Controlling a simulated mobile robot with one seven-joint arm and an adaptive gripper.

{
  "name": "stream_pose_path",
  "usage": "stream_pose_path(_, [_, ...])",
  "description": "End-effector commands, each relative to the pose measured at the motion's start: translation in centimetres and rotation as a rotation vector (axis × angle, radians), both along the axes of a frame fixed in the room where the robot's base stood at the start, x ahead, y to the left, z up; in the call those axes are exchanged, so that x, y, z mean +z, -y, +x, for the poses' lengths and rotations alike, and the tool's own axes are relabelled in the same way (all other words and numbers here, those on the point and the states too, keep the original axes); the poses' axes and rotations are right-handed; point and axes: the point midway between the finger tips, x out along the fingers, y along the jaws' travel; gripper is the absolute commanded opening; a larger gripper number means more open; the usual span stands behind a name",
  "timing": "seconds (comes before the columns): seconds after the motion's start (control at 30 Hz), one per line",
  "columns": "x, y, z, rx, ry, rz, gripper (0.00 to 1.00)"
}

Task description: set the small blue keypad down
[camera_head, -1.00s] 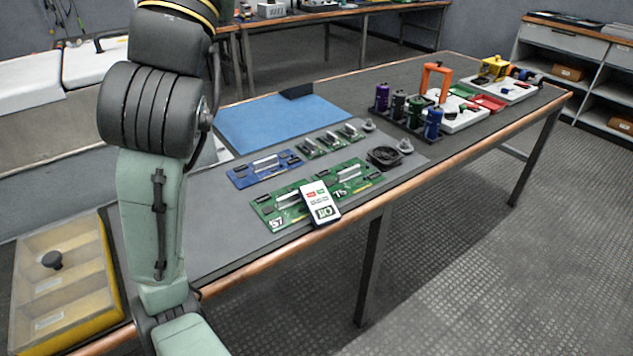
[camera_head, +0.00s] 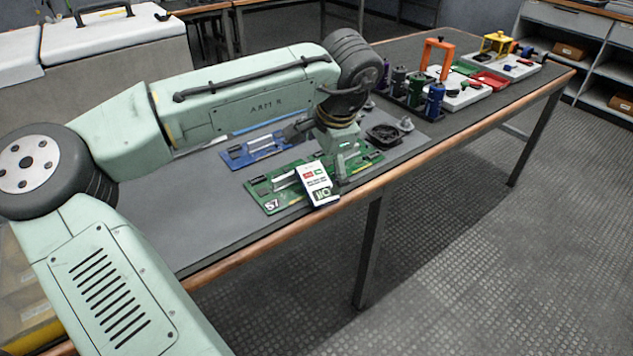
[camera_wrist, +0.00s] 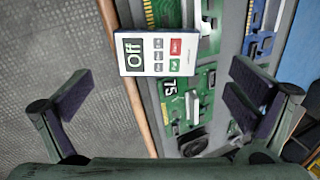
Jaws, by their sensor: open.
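A small keypad (camera_head: 318,184) has a white face, a dark blue side edge, red and green keys and a display. It rests over the front part of a green circuit board (camera_head: 268,193) near the table's copper-coloured front edge. In the wrist view the keypad (camera_wrist: 158,53) shows "Off", and no finger touches it. My gripper (camera_head: 339,165) is just behind and right of the keypad in the head view. In the wrist view my gripper (camera_wrist: 160,100) has its fingers wide apart, with nothing held between them.
A blue board (camera_head: 248,150) lies behind the green ones. A dark round part (camera_head: 384,135) sits right of my gripper. Farther right stand several bottles in a rack (camera_head: 435,100) and an orange frame (camera_head: 436,52). The front left tabletop (camera_head: 205,215) is clear.

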Motion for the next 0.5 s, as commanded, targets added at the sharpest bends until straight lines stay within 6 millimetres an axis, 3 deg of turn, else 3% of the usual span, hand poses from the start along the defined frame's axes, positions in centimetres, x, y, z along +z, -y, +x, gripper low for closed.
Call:
stream_pose_path(0.3, [-2.8, -0.4, 0.8, -0.002, 0.002, 0.001, 1.00])
stream_pose_path(0.5, [-5.8, -0.7, 1.5, -0.002, 0.004, -0.001, 1.00])
